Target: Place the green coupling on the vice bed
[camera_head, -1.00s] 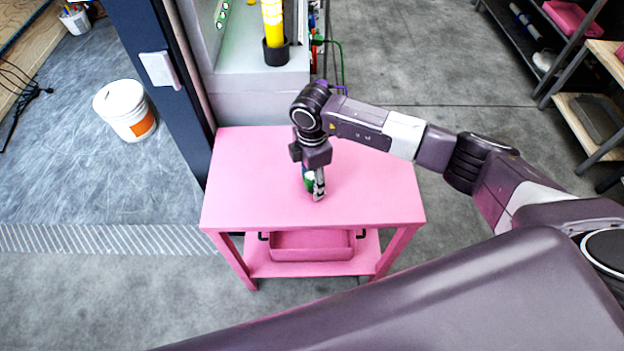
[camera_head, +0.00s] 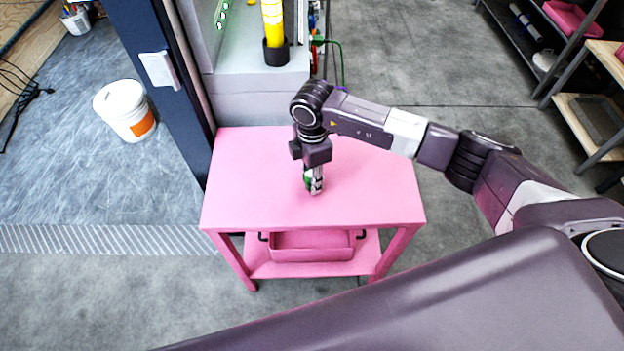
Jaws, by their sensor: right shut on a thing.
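The green coupling (camera_head: 307,181) shows as a small green piece between the fingers of my right gripper (camera_head: 314,188). The right gripper is shut on it and points down over the top of the pink table (camera_head: 255,195). The fingers hide most of the coupling. I cannot tell whether the coupling touches the tabletop. I see no vice bed that I can make out in this view. My left gripper is not in view.
The pink table's lower shelf holds a pink tray (camera_head: 312,254). Behind the table is a grey cabinet (camera_head: 262,105) with a yellow cylinder in a black holder (camera_head: 276,53). A white bucket (camera_head: 125,112) stands at left. Dark shelving (camera_head: 515,45) is at right.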

